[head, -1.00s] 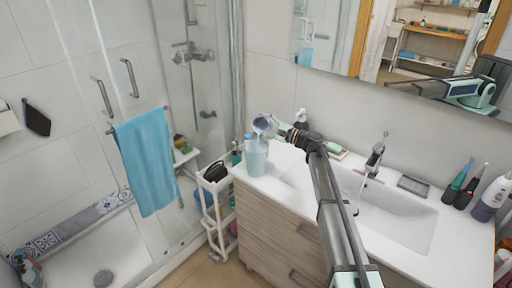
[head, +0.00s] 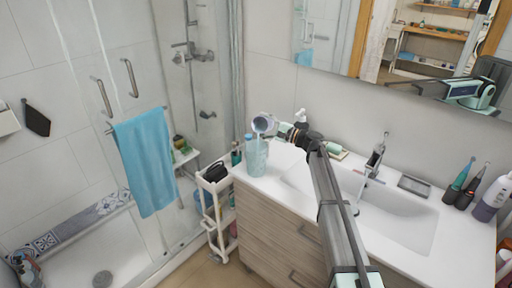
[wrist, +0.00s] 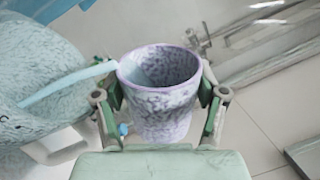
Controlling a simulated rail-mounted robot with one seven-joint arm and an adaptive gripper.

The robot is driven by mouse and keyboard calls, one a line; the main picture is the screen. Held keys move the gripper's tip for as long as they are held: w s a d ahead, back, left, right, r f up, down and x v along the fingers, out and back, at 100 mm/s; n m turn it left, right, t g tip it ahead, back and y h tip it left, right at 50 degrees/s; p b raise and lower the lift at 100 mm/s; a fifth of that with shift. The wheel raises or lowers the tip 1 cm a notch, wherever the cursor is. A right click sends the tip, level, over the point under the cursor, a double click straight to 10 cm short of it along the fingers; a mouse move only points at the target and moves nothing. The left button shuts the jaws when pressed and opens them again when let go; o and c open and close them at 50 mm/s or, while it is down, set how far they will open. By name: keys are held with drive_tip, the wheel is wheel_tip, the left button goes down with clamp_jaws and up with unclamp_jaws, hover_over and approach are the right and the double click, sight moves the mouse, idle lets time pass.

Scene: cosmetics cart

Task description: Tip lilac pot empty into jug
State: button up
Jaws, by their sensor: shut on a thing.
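The lilac pot (head: 266,122) is speckled white and purple with a purple rim. It is tilted over the jug in the head view, its mouth toward the left. My gripper (head: 288,130) is shut on the pot's sides; the wrist view shows a finger on each side of the pot (wrist: 165,105). The pale blue jug (head: 256,158) stands upright on the counter's left end, just below the pot. The jug (wrist: 40,75) fills the left of the wrist view. A pale blue band there reaches the pot's rim; I cannot tell whether it is liquid or part of the jug.
A soap dispenser (head: 300,116) stands behind my gripper. The sink (head: 395,212) and tap (head: 375,155) are to the right. Toothbrushes and a bottle (head: 490,198) stand at the far right. A white cart (head: 215,205) stands left of the cabinet.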

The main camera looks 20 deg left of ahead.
drive_tip(key=shift+s+r+n+b, duration=0.2)
drive_tip(key=shift+n+b, duration=0.15)
drive_tip(key=shift+n, duration=0.35)
drive_tip(key=shift+s+r+n+g+b, duration=0.15)
drive_tip(key=shift+s+n+b, duration=0.3)
drive_tip(key=shift+b, duration=0.6)
drive_tip(key=shift+s+n+g+b, duration=0.15)
drive_tip(key=shift+s+n+b, duration=0.3)
drive_tip(key=shift+b, duration=0.6)
drive_tip(key=shift+s+r+n+g+b, duration=0.15)
drive_tip(key=shift+n+b, duration=0.5)
drive_tip(key=shift+b, duration=0.5)
drive_tip(key=shift+r+n+g+b, duration=0.15)
drive_tip(key=shift+n+b, duration=0.5)
drive_tip(key=shift+b, duration=0.5)
drive_tip(key=shift+s+f+n+b, duration=0.15)
drive_tip(key=shift+n+b, duration=0.35)
drive_tip(key=shift+b, duration=0.7)
